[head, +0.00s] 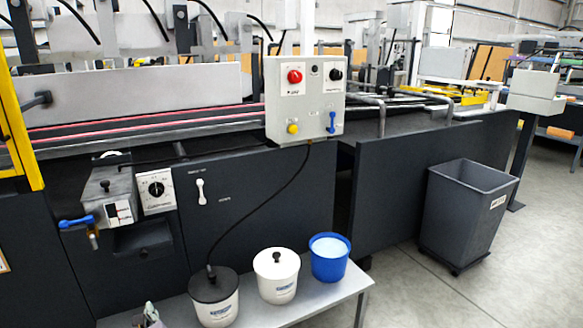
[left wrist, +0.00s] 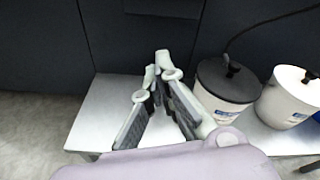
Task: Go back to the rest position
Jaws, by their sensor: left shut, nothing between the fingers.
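My left gripper (head: 149,312) just shows at the bottom edge of the head view, in front of the grey bench. In the left wrist view its two fingers (left wrist: 160,72) come together at the tips, shut and empty. They are over the left part of the bench, beside the black-lidded white pot. My right gripper is in neither view.
A grey bench (head: 349,288) holds a black-lidded pot (head: 215,302), a white-lidded pot (head: 277,278) and a blue bucket (head: 329,261). Behind it stands the dark machine with a control box (head: 305,100). A grey bin (head: 465,215) stands right, with clear floor around.

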